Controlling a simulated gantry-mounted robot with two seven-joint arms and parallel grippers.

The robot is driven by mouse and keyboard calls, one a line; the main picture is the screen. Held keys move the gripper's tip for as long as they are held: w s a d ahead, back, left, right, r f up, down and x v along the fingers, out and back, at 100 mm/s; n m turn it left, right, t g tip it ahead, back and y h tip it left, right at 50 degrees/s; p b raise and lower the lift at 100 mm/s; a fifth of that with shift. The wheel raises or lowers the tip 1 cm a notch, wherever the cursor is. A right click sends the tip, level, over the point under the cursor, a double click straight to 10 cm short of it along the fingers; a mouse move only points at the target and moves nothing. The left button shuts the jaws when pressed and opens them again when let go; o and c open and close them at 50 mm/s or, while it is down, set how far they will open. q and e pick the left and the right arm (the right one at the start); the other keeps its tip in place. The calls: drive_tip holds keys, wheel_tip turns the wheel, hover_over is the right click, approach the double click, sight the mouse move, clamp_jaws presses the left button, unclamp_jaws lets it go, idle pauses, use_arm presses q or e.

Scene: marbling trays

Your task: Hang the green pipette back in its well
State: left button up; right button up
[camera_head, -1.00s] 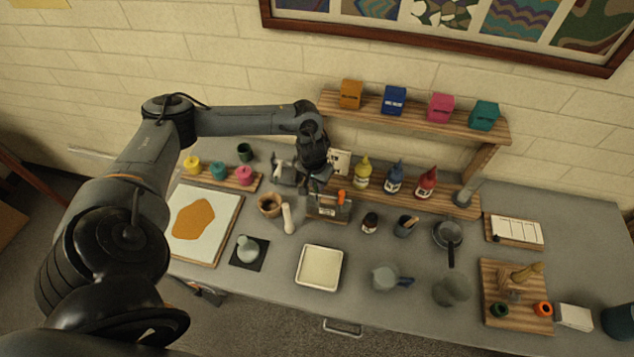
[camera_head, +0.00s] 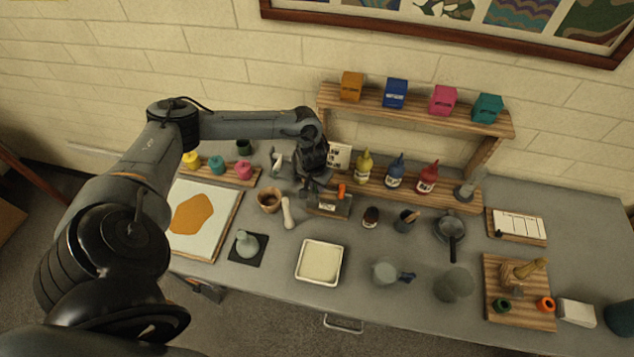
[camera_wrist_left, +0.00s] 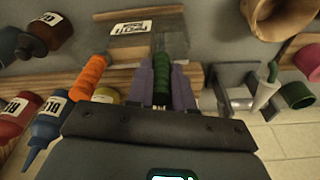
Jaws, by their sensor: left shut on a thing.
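My left gripper (camera_wrist_left: 161,85) is shut on the green pipette (camera_wrist_left: 162,70), which stands between the fingers in the left wrist view. In the head view the left gripper (camera_head: 313,187) is at the pipette rack (camera_head: 328,208), close to its left part. The rack has a labelled clear front, also in the left wrist view (camera_wrist_left: 125,45). An orange pipette (camera_head: 341,191) stands in the rack, right of the gripper; it also shows in the left wrist view (camera_wrist_left: 89,78). The green pipette's lower end is hidden, so I cannot tell how far it sits in a well. My right gripper is not in view.
A wooden bowl (camera_head: 269,201) and a pale pestle-like tool (camera_head: 288,213) stand just left of the rack. Yellow, blue and red bottles (camera_head: 427,178) stand behind to the right. A cream tray (camera_head: 319,281) lies in front. The raised shelf (camera_head: 415,108) is behind.

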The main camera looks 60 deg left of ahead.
use_arm(q)
drive_tip(key=o, duration=0.7)
